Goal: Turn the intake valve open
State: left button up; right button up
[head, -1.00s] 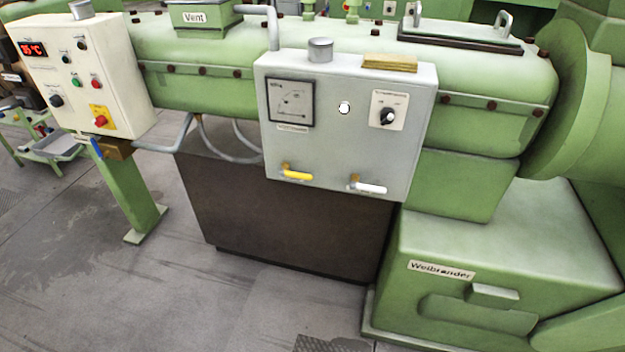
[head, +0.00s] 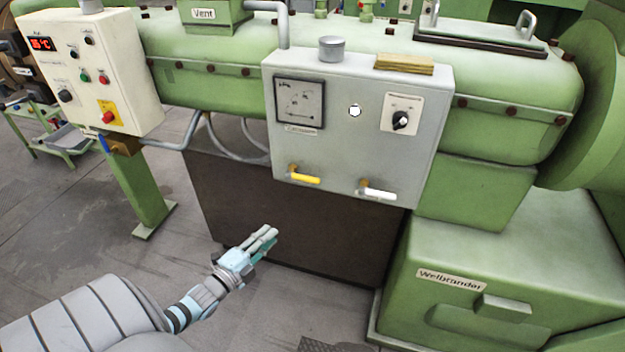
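A grey control box (head: 340,148) on the green extruder carries two small lever valves along its lower edge. The yellow lever (head: 306,178) is at the left and the white lever (head: 380,193) at the right. Both handles point right, tilted slightly down. No readable label shows which one is the intake valve. My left gripper (head: 264,240) is below and left of the yellow lever, apart from the box, with its fingers pointing up and right. It touches nothing that I can see. Its fingers look close together, but their opening is unclear. My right gripper is not in view.
The box also has a gauge (head: 299,102), a round white button or lamp (head: 354,110) and a black rotary switch (head: 401,119). A cream control panel (head: 90,75) stands at the left on a green post. A green Weibrander housing (head: 470,255) stands at the lower right.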

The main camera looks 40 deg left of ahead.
aim_at(308, 177)
pick_arm(q)
notch_tip(308, 177, up, 8)
jog(key=w+d+r+m+t+h, duration=0.1)
jog(key=w+m+t+h, duration=0.1)
jog(key=m+t, duration=0.15)
jog(key=shift+m+g, duration=0.25)
jog(key=shift+g, duration=0.2)
jog(key=w+b, duration=0.4)
jog(key=w+r+b, duration=0.1)
jog(key=w+b, duration=0.3)
jog(key=w, duration=0.1)
jog(key=w+d+r+b, duration=0.1)
jog(key=w+b, duration=0.3)
jog(key=shift+w, duration=0.45)
jog(key=shift+r, duration=0.1)
jog(key=shift+c, duration=0.3)
grip_shut()
